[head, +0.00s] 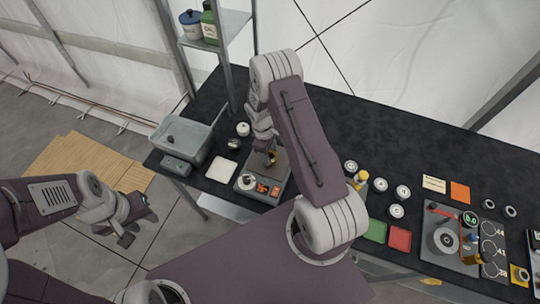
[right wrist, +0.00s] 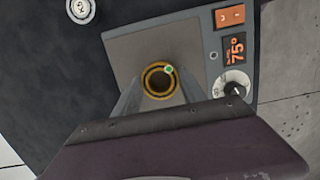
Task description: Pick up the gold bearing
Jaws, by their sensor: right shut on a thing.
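The gold bearing (right wrist: 149,83) is a small gold ring with a dark bore and a green dot on its rim, seen from above in the right wrist view. It is at the plate of a grey heater (right wrist: 125,50); whether it touches the plate I cannot tell. In the head view the bearing (head: 272,157) is partly hidden by my right arm. My right gripper (right wrist: 160,92) is shut on it, one finger on each side. My left gripper (head: 135,227) is open and empty, off the table at the left.
The heater has a dial (right wrist: 234,84), an orange display reading 75° (right wrist: 235,48) and an orange switch. A grey bin (head: 183,139) and a white pad (head: 221,171) lie left of it. Several round parts, green and red mats (head: 400,238) and a gauge board (head: 458,232) lie right.

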